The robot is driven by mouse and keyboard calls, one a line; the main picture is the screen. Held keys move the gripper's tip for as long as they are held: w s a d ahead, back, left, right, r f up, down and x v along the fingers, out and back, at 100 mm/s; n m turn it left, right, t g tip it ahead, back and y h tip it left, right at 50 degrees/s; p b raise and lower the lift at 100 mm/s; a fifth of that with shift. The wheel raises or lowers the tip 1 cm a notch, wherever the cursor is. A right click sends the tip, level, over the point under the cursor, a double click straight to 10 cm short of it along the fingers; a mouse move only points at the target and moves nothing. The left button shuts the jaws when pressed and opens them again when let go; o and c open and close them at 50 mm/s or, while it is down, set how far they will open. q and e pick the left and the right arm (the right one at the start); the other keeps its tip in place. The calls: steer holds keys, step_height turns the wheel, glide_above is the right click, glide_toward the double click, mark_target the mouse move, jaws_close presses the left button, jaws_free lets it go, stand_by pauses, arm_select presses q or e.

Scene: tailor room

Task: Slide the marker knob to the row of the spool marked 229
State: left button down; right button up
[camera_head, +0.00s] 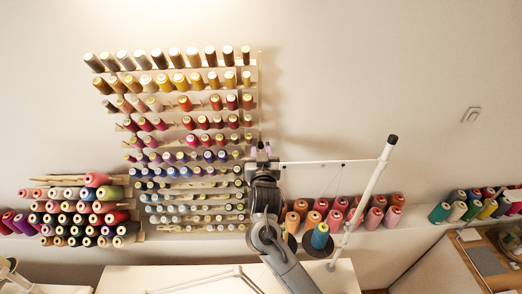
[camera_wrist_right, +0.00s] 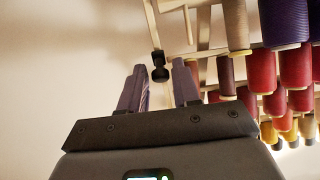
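The spool rack (camera_head: 255,88) on the wall holds many rows of coloured thread spools. No number, 229 included, is readable on them. My right gripper (camera_head: 262,150) is at the rack's right edge, around the middle rows. In the right wrist view, the small black marker knob (camera_wrist_right: 159,66) sits on a pale rail beside the spools. My right gripper (camera_wrist_right: 160,83) is open there, its two fingers apart, with the knob in line with the gap near the fingertips. I cannot tell whether they touch it. The knob is not clear in the head view. My left gripper is not in view.
Spools (camera_wrist_right: 265,75) hang close to the right finger in the wrist view. A white pole (camera_head: 365,190) stands right of my right arm, with a teal spool (camera_head: 320,236) near its base. More spools (camera_head: 375,217) stand on the ledge.

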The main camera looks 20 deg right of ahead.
steer(key=shift+s, duration=0.15)
steer(key=b+v, duration=0.1)
steer(key=v, duration=0.9)
steer(key=shift+s, duration=0.3)
steer(key=shift+a, duration=0.1)
steer(key=shift+c, duration=0.4)
